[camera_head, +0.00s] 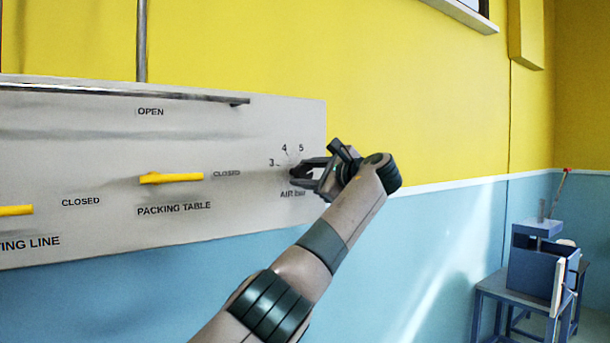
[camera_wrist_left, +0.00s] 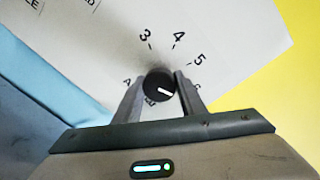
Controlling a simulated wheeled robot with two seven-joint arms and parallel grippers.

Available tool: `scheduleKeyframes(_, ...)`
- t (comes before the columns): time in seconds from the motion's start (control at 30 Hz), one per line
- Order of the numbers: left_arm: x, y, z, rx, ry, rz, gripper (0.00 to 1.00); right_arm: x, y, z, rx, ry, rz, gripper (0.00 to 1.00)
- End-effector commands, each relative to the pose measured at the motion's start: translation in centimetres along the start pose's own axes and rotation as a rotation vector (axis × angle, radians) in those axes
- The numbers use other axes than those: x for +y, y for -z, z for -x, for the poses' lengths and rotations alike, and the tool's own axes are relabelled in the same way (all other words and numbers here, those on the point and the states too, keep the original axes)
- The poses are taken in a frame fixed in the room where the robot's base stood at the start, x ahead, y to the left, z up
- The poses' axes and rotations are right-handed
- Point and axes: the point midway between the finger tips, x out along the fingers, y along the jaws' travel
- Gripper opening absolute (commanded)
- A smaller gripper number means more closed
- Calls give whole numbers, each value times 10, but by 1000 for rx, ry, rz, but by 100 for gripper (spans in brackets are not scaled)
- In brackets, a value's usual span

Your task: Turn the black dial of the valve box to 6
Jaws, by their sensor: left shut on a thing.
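The valve box (camera_head: 60,125) is a pale panel on the wall. Its black dial (camera_wrist_left: 158,80) sits at the panel's right end, above the partly hidden "AIR bar" label. In the left wrist view the dial's white mark points to the lower right. The numbers 3, 4 and 5 arc above and right of the dial; a 6 is partly hidden behind the right finger. My left gripper (camera_wrist_left: 160,88) is shut on the dial, one finger on each side. In the head view the left gripper (camera_head: 297,174) largely covers the dial. My right gripper is not in view.
A yellow handle (camera_head: 172,178) marked "PACKING TABLE" and another yellow handle (camera_head: 15,210) stick out left of the dial. A dark rail (camera_head: 120,91) runs along the panel's top. A blue press on a stand (camera_head: 538,255) is at far right. The wall right of the panel is clear.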

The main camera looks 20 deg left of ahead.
Motion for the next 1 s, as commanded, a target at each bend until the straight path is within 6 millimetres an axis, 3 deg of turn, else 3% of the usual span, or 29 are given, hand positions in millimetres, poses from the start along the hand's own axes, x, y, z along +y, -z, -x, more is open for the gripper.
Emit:
scheduleKeyframes(0.37, 5, 5, 0, 3, -10, -13, 14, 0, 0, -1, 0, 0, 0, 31)
scheduleKeyframes(0.4, 5, 5, 0, 3, -10, -13, 42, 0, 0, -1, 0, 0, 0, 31)
scheduleKeyframes(0.47, 5, 5, -1, 3, -10, -13, 54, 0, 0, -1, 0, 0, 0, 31)
scheduleKeyframes(0.83, 2, 2, 1, 1, -4, -8, 54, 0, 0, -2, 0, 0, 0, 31)
scheduleKeyframes(1.0, 3, 3, 11, 1, -1, -8, 54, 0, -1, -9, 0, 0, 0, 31)
